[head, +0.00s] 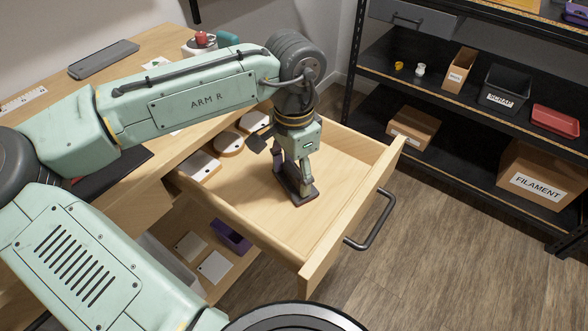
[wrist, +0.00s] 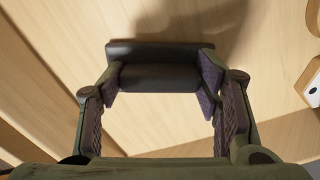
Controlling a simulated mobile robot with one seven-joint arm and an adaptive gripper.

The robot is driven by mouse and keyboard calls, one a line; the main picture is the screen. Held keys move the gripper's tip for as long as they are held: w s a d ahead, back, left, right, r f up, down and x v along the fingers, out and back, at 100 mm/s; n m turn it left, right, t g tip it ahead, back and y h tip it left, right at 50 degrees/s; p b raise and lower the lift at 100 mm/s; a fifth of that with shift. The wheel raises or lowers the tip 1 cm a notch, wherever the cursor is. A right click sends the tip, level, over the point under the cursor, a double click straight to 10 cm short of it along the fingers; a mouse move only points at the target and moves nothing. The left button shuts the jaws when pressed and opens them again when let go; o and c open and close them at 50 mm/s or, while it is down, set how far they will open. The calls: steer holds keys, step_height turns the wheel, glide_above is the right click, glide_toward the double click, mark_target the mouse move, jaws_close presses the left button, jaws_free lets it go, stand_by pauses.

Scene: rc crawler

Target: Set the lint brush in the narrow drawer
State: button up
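The lint brush is a dark, flat-headed piece between my fingertips in the wrist view (wrist: 152,50). In the head view the dark brush (head: 292,186) shows low inside the pulled-out wooden drawer (head: 346,222). My gripper (head: 297,178) points down into this drawer. In the wrist view my gripper (wrist: 160,78) has its two purple-padded fingers against both sides of the brush, and appears shut on it. The brush is at or just above the drawer floor; I cannot tell whether it touches.
White and wooden pieces, one a round wooden disc (head: 229,144), lie along the drawer's left side. The drawer floor right of my gripper is clear. The drawer handle (head: 372,222) juts out front. A purple bin (head: 231,237) sits below. A black shelf rack (head: 455,118) stands at right.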

mark_target(294, 172)
steer(key=o, duration=0.4)
steer(key=shift+o, duration=0.2)
step_height(294, 172, up, 12)
steer(key=shift+r, duration=0.2)
stand_by(0.4)
